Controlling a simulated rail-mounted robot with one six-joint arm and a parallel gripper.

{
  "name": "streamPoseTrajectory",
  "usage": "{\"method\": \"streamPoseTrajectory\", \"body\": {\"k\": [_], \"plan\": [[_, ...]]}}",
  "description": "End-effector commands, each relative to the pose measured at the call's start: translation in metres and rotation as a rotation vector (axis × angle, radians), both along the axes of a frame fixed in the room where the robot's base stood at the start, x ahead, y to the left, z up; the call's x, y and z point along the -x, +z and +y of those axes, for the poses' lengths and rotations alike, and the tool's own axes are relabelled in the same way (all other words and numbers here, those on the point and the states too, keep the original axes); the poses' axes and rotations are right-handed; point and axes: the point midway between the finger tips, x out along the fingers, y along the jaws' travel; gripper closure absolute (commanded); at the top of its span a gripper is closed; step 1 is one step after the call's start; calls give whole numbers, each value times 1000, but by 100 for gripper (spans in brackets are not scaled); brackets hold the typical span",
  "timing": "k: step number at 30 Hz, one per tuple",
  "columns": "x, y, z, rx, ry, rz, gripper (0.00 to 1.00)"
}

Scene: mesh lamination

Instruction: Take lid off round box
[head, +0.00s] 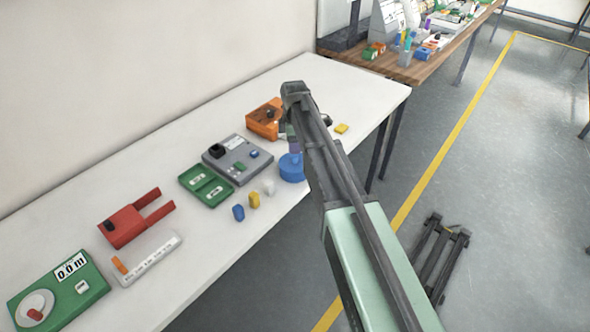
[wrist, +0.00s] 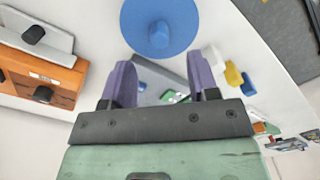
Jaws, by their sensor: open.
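The blue round box (head: 291,168) stands on the white table near its front edge, partly behind my arm in the head view. In the wrist view I see the box's round blue lid from above (wrist: 140,38), with a raised blue knob (wrist: 160,34) in its middle. The upper edge of the lid is cut off by the frame. My gripper (wrist: 160,65) is open and empty, its two purple fingers apart. It is above the table beside the box, and the fingers are not around the knob. In the head view my arm mostly hides the gripper (head: 292,139).
A grey device (head: 236,160), an open green case (head: 206,184) and an orange box (head: 264,120) stand near the round box. Small white, yellow and blue pieces (head: 254,200) lie in front. A red device (head: 130,225) is farther left. The table's front edge is close.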

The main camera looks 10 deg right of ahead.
Motion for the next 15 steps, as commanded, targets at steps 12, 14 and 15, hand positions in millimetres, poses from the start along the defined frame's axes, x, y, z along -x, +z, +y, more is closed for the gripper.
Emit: {"method": "streamPoseTrajectory", "body": {"k": [12, 14, 15], "plan": [[-1, -53, 1, 0, -1, 0, 46], [-1, -65, 1, 0, -1, 0, 46], [-1, -69, 1, 0, -1, 0, 46]]}}
